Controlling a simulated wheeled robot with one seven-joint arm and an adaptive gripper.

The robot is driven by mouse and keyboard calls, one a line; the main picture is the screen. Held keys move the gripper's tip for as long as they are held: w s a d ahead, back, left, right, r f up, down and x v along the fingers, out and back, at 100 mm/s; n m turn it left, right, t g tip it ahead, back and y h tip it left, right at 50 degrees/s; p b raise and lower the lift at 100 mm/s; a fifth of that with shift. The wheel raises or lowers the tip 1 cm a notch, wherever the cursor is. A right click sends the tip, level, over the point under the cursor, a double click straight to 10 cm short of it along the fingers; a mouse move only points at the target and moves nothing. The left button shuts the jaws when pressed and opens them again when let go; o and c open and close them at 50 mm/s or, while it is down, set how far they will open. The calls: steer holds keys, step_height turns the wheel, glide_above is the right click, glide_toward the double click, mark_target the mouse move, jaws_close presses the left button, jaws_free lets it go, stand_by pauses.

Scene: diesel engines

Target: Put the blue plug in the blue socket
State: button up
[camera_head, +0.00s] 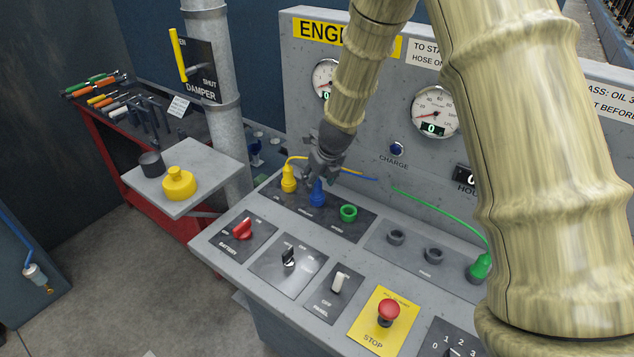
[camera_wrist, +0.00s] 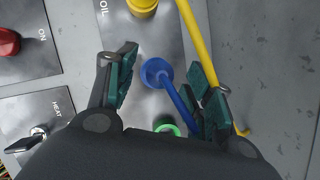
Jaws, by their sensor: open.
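The blue plug (camera_head: 318,197) stands upright at the middle place of the upper left panel, between the yellow plug and the green socket. The blue socket does not show apart from it; it appears covered by the plug. In the wrist view the blue plug (camera_wrist: 154,72) lies between the spread fingers, its blue cable (camera_wrist: 183,112) running toward the right finger. My gripper (camera_head: 319,178) is open just above the plug; it also shows in the wrist view (camera_wrist: 166,80). The fingers do not grip the plug body. I cannot tell whether the plug is fully seated.
The yellow plug (camera_head: 289,181) stands to the left with its yellow cable (camera_wrist: 208,60) passing by the right finger. The green socket (camera_head: 348,212) is empty. Switches and a red stop button (camera_head: 388,312) stand in front.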

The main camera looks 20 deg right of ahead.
steer(key=v, duration=1)
stand_by(0.4)
